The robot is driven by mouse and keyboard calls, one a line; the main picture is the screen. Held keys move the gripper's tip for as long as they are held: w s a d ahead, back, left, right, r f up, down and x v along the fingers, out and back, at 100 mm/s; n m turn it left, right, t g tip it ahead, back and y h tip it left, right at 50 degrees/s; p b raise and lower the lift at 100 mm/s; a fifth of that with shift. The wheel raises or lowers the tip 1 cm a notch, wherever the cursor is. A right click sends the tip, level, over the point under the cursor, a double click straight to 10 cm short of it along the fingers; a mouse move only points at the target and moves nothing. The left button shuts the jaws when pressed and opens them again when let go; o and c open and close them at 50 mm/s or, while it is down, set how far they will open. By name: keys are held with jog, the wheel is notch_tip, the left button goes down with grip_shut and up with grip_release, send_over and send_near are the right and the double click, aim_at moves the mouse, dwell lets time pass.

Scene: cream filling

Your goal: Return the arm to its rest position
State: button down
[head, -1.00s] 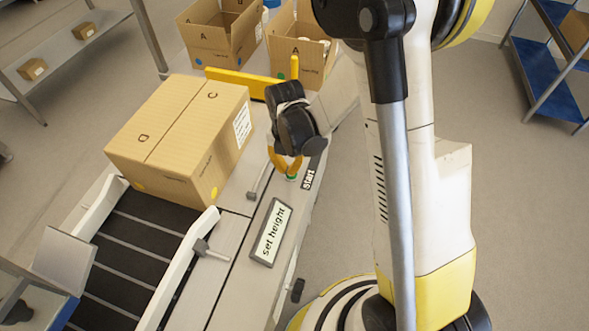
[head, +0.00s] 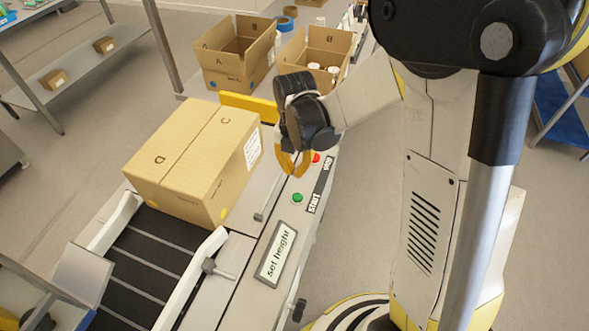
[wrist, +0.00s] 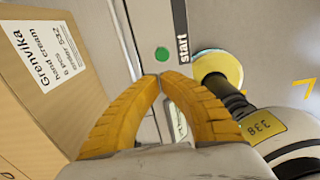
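My gripper (head: 291,172) hangs over the control side of the conveyor, to the right of a closed carton (head: 192,160). Its yellow fingers meet at the tips in the wrist view (wrist: 160,77), with nothing between them. The green start button (head: 298,197) lies below the gripper and apart from it. It also shows just beyond the fingertips in the wrist view (wrist: 162,54). The red stop button (head: 315,158) is beside the fingers. My forearm runs from the gripper up to the right.
The carton stands on the conveyor (head: 140,262), near a yellow bar (head: 250,107). Two open cartons (head: 232,70) (head: 313,50) stand behind. A set height panel (head: 275,253) lies in front of the buttons. Clear floor lies left of the conveyor.

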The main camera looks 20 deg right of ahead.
dwell(0.3)
jog(key=s+d+r+m+t, duration=0.2)
jog(key=s+r+m, duration=0.4)
jog(key=m, duration=0.8)
jog(key=s+d+r+m+t, duration=0.2)
jog(key=s+r+m+t, duration=0.3)
jog(key=r+m, duration=0.6)
jog(key=s+m, duration=0.2)
jog(key=m, duration=0.1)
jog(key=shift+m, duration=0.4)
